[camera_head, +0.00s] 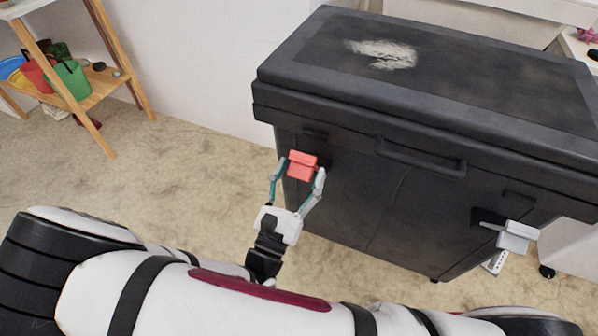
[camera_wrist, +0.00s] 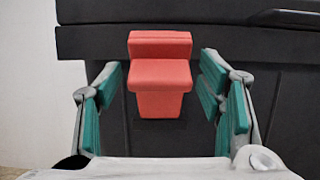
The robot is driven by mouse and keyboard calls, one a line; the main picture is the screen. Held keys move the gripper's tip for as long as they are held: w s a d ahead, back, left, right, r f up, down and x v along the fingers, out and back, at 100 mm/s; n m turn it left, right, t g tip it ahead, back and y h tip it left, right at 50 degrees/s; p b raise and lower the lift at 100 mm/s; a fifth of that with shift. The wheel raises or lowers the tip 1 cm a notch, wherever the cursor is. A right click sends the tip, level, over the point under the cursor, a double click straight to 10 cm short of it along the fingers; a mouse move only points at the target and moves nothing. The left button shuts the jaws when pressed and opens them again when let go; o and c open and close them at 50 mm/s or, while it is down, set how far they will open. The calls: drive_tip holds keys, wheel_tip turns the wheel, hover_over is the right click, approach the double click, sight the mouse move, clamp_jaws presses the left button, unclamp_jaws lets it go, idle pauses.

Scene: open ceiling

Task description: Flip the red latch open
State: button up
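The red latch (camera_head: 302,165) is on the front of a large dark chest (camera_head: 350,205), near its left end and below the lid's edge. In the wrist view the red latch (camera_wrist: 160,75) is in the middle, with a wide upper part over a narrower lower part. My gripper (camera_head: 297,170) is open, its fingers on either side of the latch. In the wrist view my gripper (camera_wrist: 168,95) shows a gap between each teal pad and the latch. The chest's lid (camera_head: 450,65) lies shut.
A grey latch (camera_head: 514,236) hangs at the chest's right end, standing out from the front. A dark handle (camera_head: 420,158) is between the latches. A wooden shelf (camera_head: 105,88) with colored pots stands at the left. The floor (camera_head: 190,170) between is clear.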

drive_tip(key=shift+r, duration=0.1)
drive_tip(key=v, duration=1.2)
idle(0.4)
